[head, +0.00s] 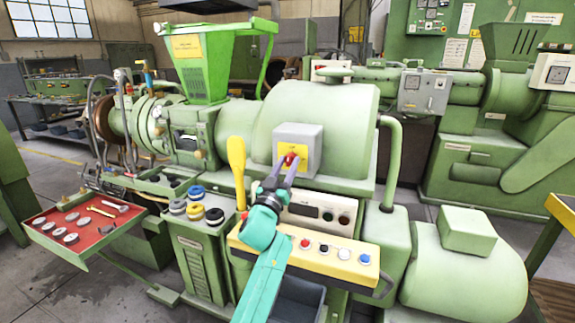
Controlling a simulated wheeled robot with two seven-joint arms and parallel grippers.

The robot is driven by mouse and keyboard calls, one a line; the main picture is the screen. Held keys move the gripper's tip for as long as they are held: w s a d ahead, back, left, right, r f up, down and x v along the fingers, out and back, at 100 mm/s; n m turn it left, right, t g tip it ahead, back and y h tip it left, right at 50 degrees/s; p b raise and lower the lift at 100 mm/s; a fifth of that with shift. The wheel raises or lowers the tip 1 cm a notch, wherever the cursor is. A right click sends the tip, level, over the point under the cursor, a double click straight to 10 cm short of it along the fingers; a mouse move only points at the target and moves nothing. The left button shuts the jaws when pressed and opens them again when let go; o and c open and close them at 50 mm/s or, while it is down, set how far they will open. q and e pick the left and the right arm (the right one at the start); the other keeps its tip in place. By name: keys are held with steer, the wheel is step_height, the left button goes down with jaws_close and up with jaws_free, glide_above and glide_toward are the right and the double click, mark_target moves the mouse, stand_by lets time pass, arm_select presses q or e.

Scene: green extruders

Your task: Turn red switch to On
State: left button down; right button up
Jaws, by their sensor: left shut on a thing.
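The red switch (291,159) sits on a yellow plate on the front of a grey box (297,136). The box is mounted on the green extruder (325,120). My left gripper (287,163) reaches up to the switch from below, with its purple fingers shut on the red knob. The fingers hide part of the knob, and I cannot read its position or the labels on the plate. My right gripper is not in view.
A yellow handle (237,165) stands upright left of the switch box. Below is a yellow button panel (318,252). A red tool tray (78,227) juts out at left. A green pipe rail (391,160) stands to the right.

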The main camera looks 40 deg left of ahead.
arm_select(q)
steer(key=m+h+p, duration=0.1)
steer(key=m, duration=0.2)
steer(key=m+h, duration=0.2)
steer(key=shift+a+r+m+p, duration=0.1)
steer(key=shift+a+m+p, duration=0.05)
steer(key=shift+m+p, duration=0.25)
steer(key=m+h+p, duration=0.1)
steer(key=m+p, duration=0.1)
steer(key=m, duration=0.2)
steer(key=m+g+h+p, duration=0.1)
steer(key=m+h, duration=0.1)
steer(key=m, duration=0.2)
steer(key=m+h+p, duration=0.1)
steer(key=m+p, duration=0.1)
steer(key=m, duration=0.2)
steer(key=shift+s+a+r+g+h+p, duration=0.1)
steer(key=shift+a+r+g+h+p, duration=0.05)
steer(key=shift+r+g+h+p, duration=0.2)
steer(key=shift+f+m+g+h+p, duration=0.15)
steer(key=shift+m+g+p, duration=0.25)
steer(key=shift+m, duration=0.45)
steer(key=shift+f+m+g+h+p, duration=0.15)
steer(key=shift+m+p, duration=0.4)
steer(key=shift+m, duration=0.3)
steer(key=shift+c, duration=2.3)
jaws_free()
steer(key=shift+r, duration=0.15)
steer(key=shift+s, duration=0.15)
